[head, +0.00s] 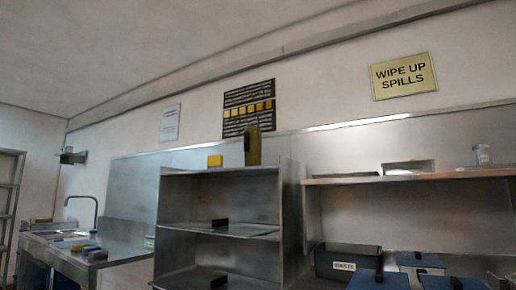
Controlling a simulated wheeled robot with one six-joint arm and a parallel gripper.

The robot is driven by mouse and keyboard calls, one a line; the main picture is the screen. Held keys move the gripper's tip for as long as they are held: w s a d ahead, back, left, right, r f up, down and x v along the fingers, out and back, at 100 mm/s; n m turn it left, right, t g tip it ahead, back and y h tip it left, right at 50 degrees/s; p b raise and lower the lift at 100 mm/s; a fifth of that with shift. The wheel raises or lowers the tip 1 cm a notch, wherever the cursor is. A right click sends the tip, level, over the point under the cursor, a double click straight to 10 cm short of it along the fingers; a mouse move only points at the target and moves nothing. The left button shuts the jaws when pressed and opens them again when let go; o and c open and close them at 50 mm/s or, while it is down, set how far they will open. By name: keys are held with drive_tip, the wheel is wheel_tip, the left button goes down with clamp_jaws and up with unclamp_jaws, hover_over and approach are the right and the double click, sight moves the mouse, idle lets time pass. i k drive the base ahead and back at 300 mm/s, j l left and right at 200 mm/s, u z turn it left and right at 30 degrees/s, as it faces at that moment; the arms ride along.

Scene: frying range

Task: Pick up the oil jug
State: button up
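A tall olive-yellow container with a dark front edge (254,147), which looks like the oil jug, stands upright on top of the steel shelf unit (225,174). It is near the unit's back right corner, by the wall. No label can be read on it from here. My gripper is not in view.
A sink counter (88,250) stands left. At right are a wall shelf (420,176), a dark labelled bin (346,262) and blue-lidded boxes (378,281).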

sight(253, 133)
drive_tip(key=i+z, duration=0.15)
drive_tip(key=i, duration=0.7)
